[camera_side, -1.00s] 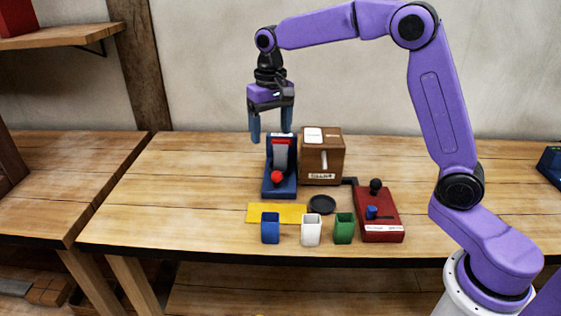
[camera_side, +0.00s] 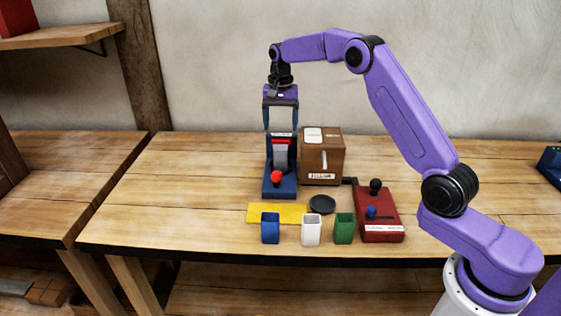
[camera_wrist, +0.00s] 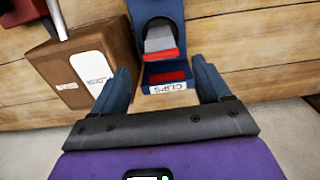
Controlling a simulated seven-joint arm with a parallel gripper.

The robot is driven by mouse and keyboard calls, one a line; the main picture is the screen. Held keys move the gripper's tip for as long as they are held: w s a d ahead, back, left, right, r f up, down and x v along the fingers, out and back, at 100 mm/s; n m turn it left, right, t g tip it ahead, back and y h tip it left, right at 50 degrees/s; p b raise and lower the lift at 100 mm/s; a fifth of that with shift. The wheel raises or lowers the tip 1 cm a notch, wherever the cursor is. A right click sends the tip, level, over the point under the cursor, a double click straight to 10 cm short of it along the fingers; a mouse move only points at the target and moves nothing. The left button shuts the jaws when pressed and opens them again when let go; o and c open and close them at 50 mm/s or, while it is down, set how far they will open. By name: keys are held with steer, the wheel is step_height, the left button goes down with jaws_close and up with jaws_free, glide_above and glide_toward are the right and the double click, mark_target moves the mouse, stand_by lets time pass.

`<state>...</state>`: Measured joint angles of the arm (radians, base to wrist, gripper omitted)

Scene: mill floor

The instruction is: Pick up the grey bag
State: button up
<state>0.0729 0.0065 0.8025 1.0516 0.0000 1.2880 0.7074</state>
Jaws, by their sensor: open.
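The grey bag (camera_side: 281,153), a small grey piece with a red strip along its top edge, stands in a blue holder (camera_side: 267,184) with a red ball at its front. In the wrist view the grey bag (camera_wrist: 160,39) shows between and beyond my fingers, with the holder's tray labelled CLIPS (camera_wrist: 168,88) nearer. My gripper (camera_side: 281,122) is open and empty, pointing down just above the back of the holder. In the wrist view my gripper (camera_wrist: 162,72) has its fingers spread either side of the tray. Nothing is between the fingertips.
A brown box (camera_side: 322,164) stands close right of the holder. In front are a yellow strip (camera_side: 290,213), blue (camera_side: 271,231), white (camera_side: 311,230) and green (camera_side: 344,231) cups, a dark disc (camera_side: 322,204) and a red control box (camera_side: 381,222). The table's left side is clear.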

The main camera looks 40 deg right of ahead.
mark_target(280, 156)
step_height(280, 156, down, 13)
steer(key=shift+r, duration=0.15)
stand_by(0.4)
steer(key=c, duration=1.1)
steer(key=shift+r, duration=0.15)
